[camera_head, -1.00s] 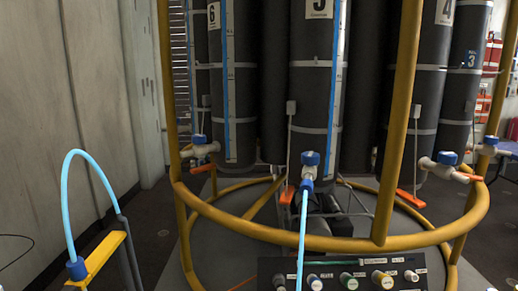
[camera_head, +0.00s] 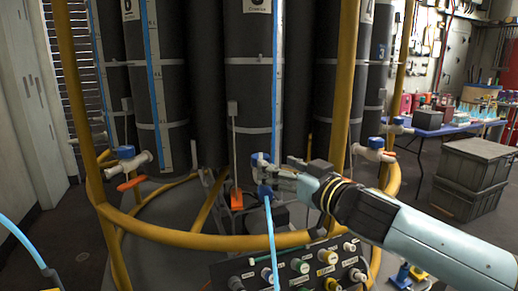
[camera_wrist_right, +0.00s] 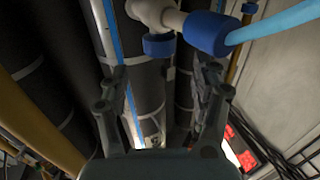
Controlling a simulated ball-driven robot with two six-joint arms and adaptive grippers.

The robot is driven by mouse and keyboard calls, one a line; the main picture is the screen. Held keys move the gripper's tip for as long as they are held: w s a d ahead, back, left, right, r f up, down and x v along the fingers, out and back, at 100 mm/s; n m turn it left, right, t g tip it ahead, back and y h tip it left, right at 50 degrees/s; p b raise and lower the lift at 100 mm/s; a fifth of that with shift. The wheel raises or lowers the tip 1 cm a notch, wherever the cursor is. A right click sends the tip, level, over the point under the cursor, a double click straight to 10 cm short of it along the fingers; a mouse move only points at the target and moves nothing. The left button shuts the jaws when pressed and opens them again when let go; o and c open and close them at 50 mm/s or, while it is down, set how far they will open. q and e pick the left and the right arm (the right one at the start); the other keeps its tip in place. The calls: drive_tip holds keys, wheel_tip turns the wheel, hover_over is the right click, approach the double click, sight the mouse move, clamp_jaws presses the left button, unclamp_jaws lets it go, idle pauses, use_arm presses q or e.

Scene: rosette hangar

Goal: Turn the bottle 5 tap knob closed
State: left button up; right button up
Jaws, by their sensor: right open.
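Bottle 5 (camera_head: 250,105) is the dark grey cylinder in the middle of the head view, with a blue level strip and a label cut off at the top. Its tap has a blue knob (camera_head: 258,157), partly hidden by my right gripper (camera_head: 272,172). In the right wrist view, the blue knob (camera_wrist_right: 158,45) and white tap body (camera_wrist_right: 157,12) are at the top. The right fingers (camera_wrist_right: 162,85) stand apart, one on each side below the knob, with nothing between them. I cannot tell whether they touch it. My left gripper is out of view.
A light blue hose (camera_head: 271,240) hangs from the tap's blue fitting. A yellow ring rail (camera_head: 200,239) circles the bottles. A dark panel with several knobs (camera_head: 300,266) is below. Neighbouring taps (camera_head: 128,160) stand at the sides. Grey crates (camera_head: 475,170) stand right.

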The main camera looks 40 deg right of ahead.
sight(261, 156)
drive_tip(key=w+p, duration=0.4)
drive_tip(key=w, duration=0.2)
drive_tip(key=shift+w+r+p, duration=0.15)
drive_tip(key=shift+w+p, duration=0.05)
drive_tip(key=shift+p, duration=0.15)
drive_tip(key=shift+w+f, duration=0.2)
drive_tip(key=shift+w, duration=0.3)
